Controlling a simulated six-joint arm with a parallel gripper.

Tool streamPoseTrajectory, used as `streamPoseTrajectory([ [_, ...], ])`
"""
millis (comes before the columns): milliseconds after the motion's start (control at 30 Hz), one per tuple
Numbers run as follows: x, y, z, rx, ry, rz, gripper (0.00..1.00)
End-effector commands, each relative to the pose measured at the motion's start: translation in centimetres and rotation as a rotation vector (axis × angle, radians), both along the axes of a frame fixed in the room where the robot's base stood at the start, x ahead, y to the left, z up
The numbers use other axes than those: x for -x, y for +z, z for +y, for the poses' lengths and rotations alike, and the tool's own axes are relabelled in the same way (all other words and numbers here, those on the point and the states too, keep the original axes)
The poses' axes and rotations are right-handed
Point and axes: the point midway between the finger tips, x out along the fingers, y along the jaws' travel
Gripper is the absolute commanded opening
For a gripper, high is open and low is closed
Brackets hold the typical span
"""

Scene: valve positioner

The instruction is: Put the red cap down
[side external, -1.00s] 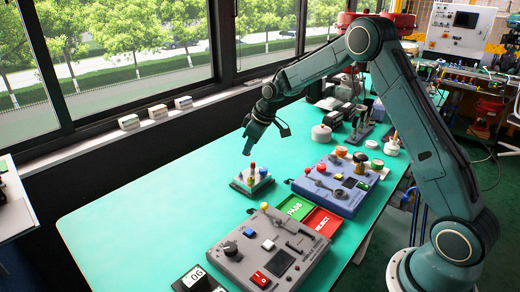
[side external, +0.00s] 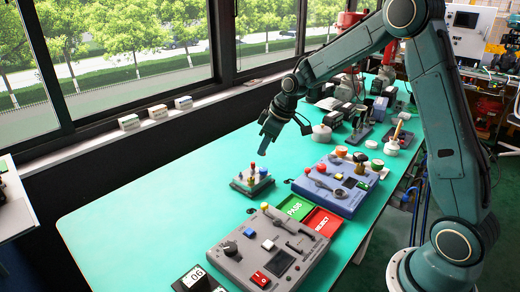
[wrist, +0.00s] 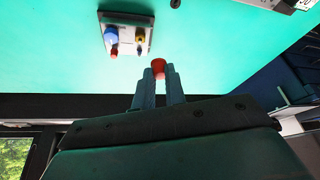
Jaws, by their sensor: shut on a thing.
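My gripper (wrist: 160,92) is shut on the red cap (wrist: 158,67), which shows at the fingertips in the wrist view. In the side view my gripper (side external: 264,146) points down in the air over the teal table (side external: 160,205). The cap cannot be made out there.
A blue-grey panel (side external: 322,200) with knobs, green PASS and red REJECT trays (side external: 321,222), and a grey control box (side external: 225,262) stand to the front. A white round container (side external: 321,133) is behind. The table's left part is clear.

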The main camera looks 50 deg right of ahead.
Motion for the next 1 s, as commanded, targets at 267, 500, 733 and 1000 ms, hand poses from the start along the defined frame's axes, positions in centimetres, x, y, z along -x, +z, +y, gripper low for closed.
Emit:
streamPoseTrajectory([
  [267, 0.1, -4.9, 0.1, -0.001, 0.0, 0.007, 0.0],
  [500, 0.1, -9.5, 0.1, -0.001, 0.001, 0.007, 0.0],
  [733, 0.1, -13.4, 0.1, -0.001, 0.001, 0.006, 0.0],
  [1000, 0.0, -15.1, 0.0, 0.001, 0.001, 0.001, 0.0],
])
